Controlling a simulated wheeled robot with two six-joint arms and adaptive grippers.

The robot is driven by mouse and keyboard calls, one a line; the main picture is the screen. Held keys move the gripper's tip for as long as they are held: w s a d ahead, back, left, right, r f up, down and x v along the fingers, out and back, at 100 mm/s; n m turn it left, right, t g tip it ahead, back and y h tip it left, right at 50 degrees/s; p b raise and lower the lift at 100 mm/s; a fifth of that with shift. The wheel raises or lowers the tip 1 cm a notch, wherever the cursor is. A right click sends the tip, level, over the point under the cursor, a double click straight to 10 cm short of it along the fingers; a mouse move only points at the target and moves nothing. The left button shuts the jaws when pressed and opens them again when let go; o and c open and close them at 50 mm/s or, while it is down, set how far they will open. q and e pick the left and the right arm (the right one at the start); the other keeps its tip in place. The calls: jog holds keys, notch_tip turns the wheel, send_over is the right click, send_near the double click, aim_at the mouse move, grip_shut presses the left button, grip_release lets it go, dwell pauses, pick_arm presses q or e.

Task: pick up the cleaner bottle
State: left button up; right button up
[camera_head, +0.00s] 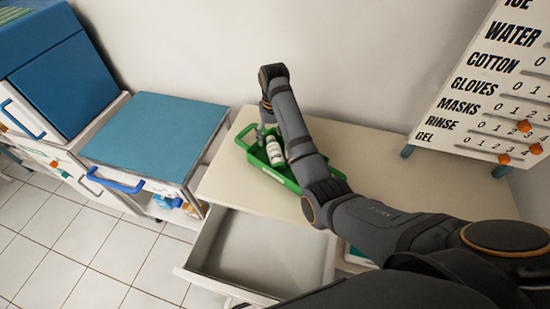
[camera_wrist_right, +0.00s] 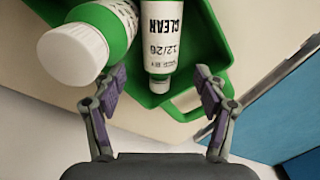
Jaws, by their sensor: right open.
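A green tray (camera_head: 300,180) on the counter holds a white bottle with green markings (camera_head: 274,152). In the right wrist view, the bottle with a green shoulder and white cap (camera_wrist_right: 80,48) leans at the upper left of the green tray (camera_wrist_right: 215,50). My right gripper (camera_head: 262,132) is over the tray's left end, close to the bottle. In the wrist view its fingers (camera_wrist_right: 160,82) are open, with the tube's end between them and the bottle left of centre. Contact cannot be told. My left gripper is out of view.
An open, empty-looking drawer (camera_head: 262,252) juts from the counter (camera_head: 228,188). A blue-topped cart (camera_head: 155,130) stands to the left, with a gap before the counter. A slider board (camera_head: 480,90) stands at the right. My right arm crosses above the counter.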

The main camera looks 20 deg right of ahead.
aim_at(274, 147)
jog(key=shift+f, duration=0.25)
jog(key=f, duration=0.2)
jog(key=f+p, duration=0.1)
jog(key=f, duration=0.1)
jog(key=shift+s, duration=0.25)
jog(key=shift+w+f, duration=0.1)
jog(key=shift+f, duration=0.3)
jog(key=c, duration=1.5)
notch_tip(274, 147, up, 8)
jog(key=shift+r+p, duration=0.2)
jog(key=shift+p, duration=0.2)
notch_tip(274, 147, up, 9)
jog(key=p, duration=0.8)
jog(key=shift+f, duration=0.1)
